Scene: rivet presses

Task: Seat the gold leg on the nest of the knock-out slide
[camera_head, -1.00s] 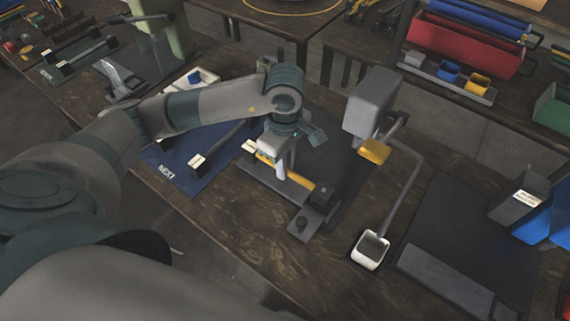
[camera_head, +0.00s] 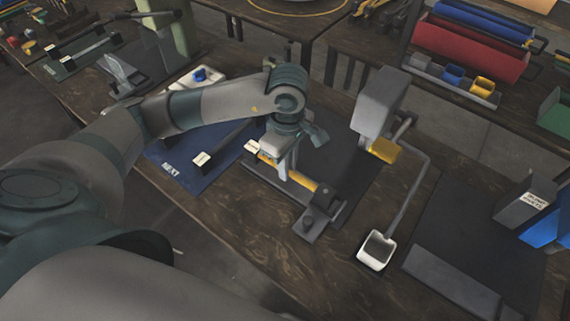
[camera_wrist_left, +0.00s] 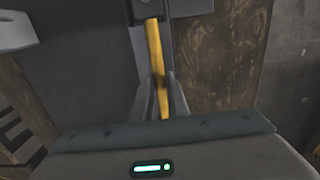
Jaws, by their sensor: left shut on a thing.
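The gold leg (camera_head: 302,181) is a slim yellow bar held lengthwise along the knock-out slide (camera_head: 272,178). My left gripper (camera_head: 284,170) is shut on it near its middle. In the left wrist view, the leg (camera_wrist_left: 156,65) runs between the fingers (camera_wrist_left: 161,92) towards a dark block (camera_wrist_left: 148,10). The same dark block (camera_head: 328,198) shows at the leg's near right end in the head view. I cannot tell whether the leg touches the slide's nest, as the gripper and leg cover it. My right gripper is not in view.
A grey press (camera_head: 376,103) with a yellow part (camera_head: 385,150) stands right of the slide. A white-rimmed cup (camera_head: 375,252) is on its near side. A blue mat (camera_head: 190,172) marked NEXT holds a dark bar at the left. Bare table lies in front.

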